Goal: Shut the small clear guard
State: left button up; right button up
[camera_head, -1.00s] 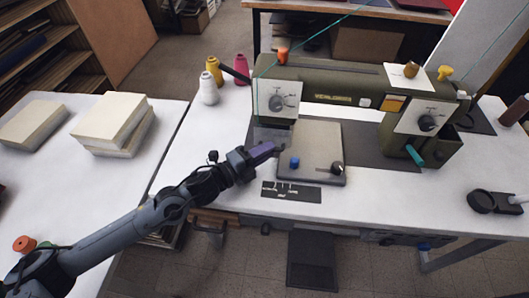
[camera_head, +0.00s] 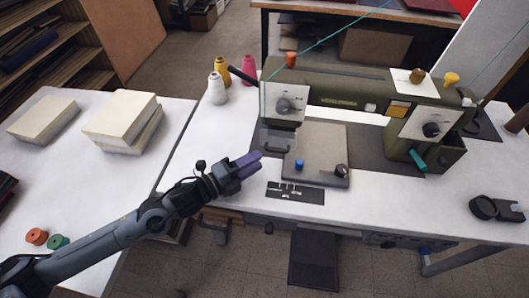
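The small clear guard (camera_head: 277,139) appears as a faint see-through panel below the left end of the olive sewing machine (camera_head: 345,88), beside the grey plate. It is small and hard to make out, so I cannot tell whether it is fully shut. My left gripper (camera_head: 253,164) is just left of and in front of the guard, apart from it. Its two purple fingers show a narrow gap and hold nothing. My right gripper is not in view.
A raised grey plate (camera_head: 321,152) with a blue knob (camera_head: 299,165) and a dark knob (camera_head: 341,171) lies right of the guard. Thread spools (camera_head: 217,88) stand at the back left. A black tool strip (camera_head: 295,193) lies in front.

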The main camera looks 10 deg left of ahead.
aim_at(274, 151)
pick_arm(q)
jog(key=shift+p+v, duration=0.45)
jog(key=shift+v, duration=1.9)
jog(key=r+p, duration=0.1)
jog(key=p, duration=0.1)
jog(key=r+n+g+p, duration=0.1)
jog(key=p, duration=0.1)
jog(key=r+n+y+p, duration=0.1)
jog(key=p, duration=0.1)
jog(key=shift+w+d+r+g, duration=0.2)
jog(key=shift+w+r+g, duration=0.05)
jog(key=shift+w+g, duration=0.15)
jog(key=shift+w+n+g+y+p, duration=0.1)
jog(key=shift+n+g+y+p, duration=0.2)
jog(key=shift+n+p, duration=0.15)
jog(key=shift+w+d+f, duration=0.15)
jog(key=shift+d, duration=0.05)
jog(key=b+x, duration=0.2)
jog(key=x, duration=0.7)
jog(key=shift+f, duration=0.2)
jog(key=shift+w+d+f+b, duration=0.1)
jog(key=shift+w+d+b, duration=0.2)
jog(key=shift+w+d, duration=0.1)
jog(key=shift+c, duration=0.3)
